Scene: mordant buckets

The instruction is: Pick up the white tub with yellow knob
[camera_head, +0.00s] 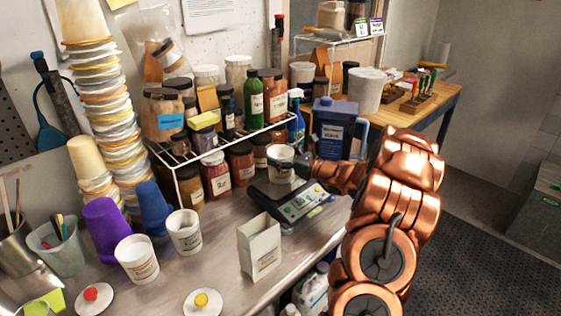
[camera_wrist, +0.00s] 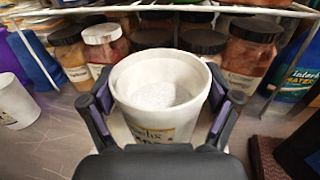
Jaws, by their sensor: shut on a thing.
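A white tub (camera_head: 281,168) with dark printing is at the black scale in the head view. My gripper (camera_head: 302,165) comes to it from the right. In the wrist view the tub (camera_wrist: 158,112) stands upright and open, with white stuff inside, between the two fingers of my gripper (camera_wrist: 160,105), which are shut on its sides. I cannot tell whether it rests on the scale or hangs just above. A white lid with a yellow knob (camera_head: 201,301) lies on the counter at the front, apart from the tub. No knob shows on the held tub.
The scale (camera_head: 300,205) is below my gripper. A wire rack (camera_head: 215,150) with jars stands behind. A blue jug (camera_head: 333,128) is to the right. White tubs (camera_head: 136,258) (camera_head: 184,232), a paper bag (camera_head: 260,247) and a red-knobbed lid (camera_head: 92,297) are on the counter.

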